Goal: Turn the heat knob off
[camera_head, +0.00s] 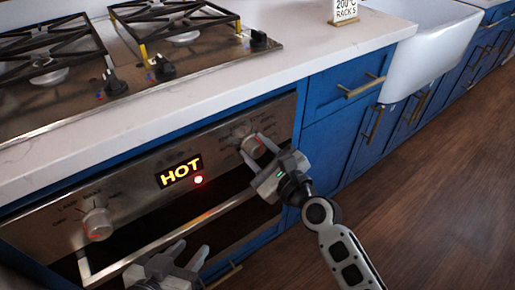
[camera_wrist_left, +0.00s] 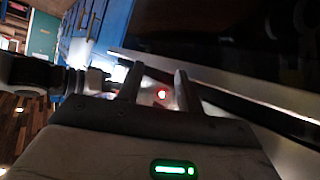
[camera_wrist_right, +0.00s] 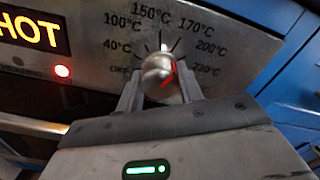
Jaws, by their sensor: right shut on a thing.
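The heat knob (camera_wrist_right: 160,76) is a round metal knob on the oven's steel front panel, with a temperature dial and an "OFF" mark around it. A red mark shows on its right side. In the head view the knob (camera_head: 257,146) sits at the panel's right end. My right gripper (camera_head: 253,148) is shut on it, one finger on each side; the fingers (camera_wrist_right: 160,88) also show in the right wrist view. My left gripper (camera_head: 193,247) is open and empty, low in front of the oven; its fingers (camera_wrist_left: 159,84) stand apart in the left wrist view.
A lit "HOT" display (camera_head: 179,171) and a red lamp (camera_head: 198,180) are on the panel. Another knob (camera_head: 96,224) is at its left end. The oven handle (camera_head: 160,244) runs below. A gas hob (camera_head: 130,75) sits above in the white counter (camera_head: 300,52). Blue cabinets (camera_head: 331,131) stand right.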

